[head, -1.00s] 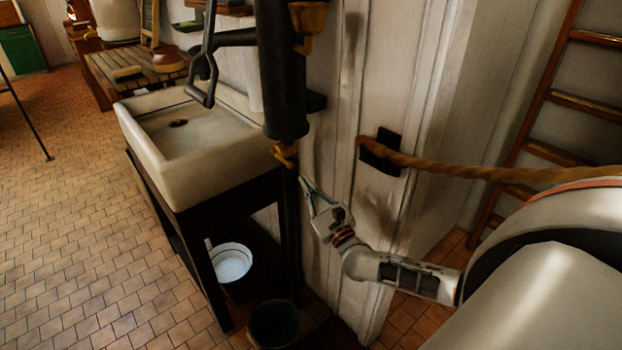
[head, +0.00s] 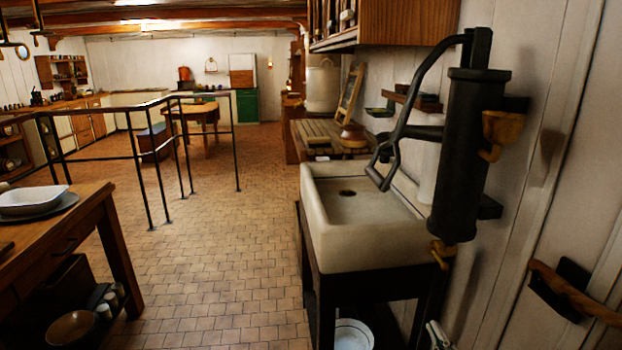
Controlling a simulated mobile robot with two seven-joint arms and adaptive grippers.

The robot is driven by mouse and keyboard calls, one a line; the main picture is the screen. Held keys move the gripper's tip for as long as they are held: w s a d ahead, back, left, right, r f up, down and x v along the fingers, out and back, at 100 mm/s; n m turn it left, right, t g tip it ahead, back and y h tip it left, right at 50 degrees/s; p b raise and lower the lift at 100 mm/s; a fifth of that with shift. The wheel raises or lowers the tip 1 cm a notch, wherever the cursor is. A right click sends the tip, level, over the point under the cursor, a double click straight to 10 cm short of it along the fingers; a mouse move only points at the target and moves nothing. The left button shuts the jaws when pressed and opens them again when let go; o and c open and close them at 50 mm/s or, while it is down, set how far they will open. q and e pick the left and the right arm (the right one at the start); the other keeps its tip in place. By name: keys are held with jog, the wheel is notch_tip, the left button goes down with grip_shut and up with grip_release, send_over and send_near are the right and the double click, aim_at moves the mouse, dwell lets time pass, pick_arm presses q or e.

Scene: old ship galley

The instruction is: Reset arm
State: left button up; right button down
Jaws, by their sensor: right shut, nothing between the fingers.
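Only the tip of my right gripper (head: 436,334) shows, at the bottom edge of the head view. It is just below the brass spout of the black hand pump (head: 468,150), to the right of the sink's dark stand. Its fingers are shut and hold nothing. The rest of the right arm is out of the picture. My left gripper is not in view.
A white stone sink (head: 340,245) stands by the right wall, with a white bucket (head: 353,335) below. Tiled floor between is clear.

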jog(key=s+a+f+n+g+y, duration=0.3)
jog(key=s+a+f+n+g, duration=0.2)
jog(key=s+a+f+n, duration=1.05)
jog(key=s+d+f+n+g+h, duration=0.2)
jog(key=s+d+f+n+g, duration=0.2)
jog(key=s+n, duration=0.4)
jog(key=n, duration=0.5)
jog(key=shift+h, duration=0.3)
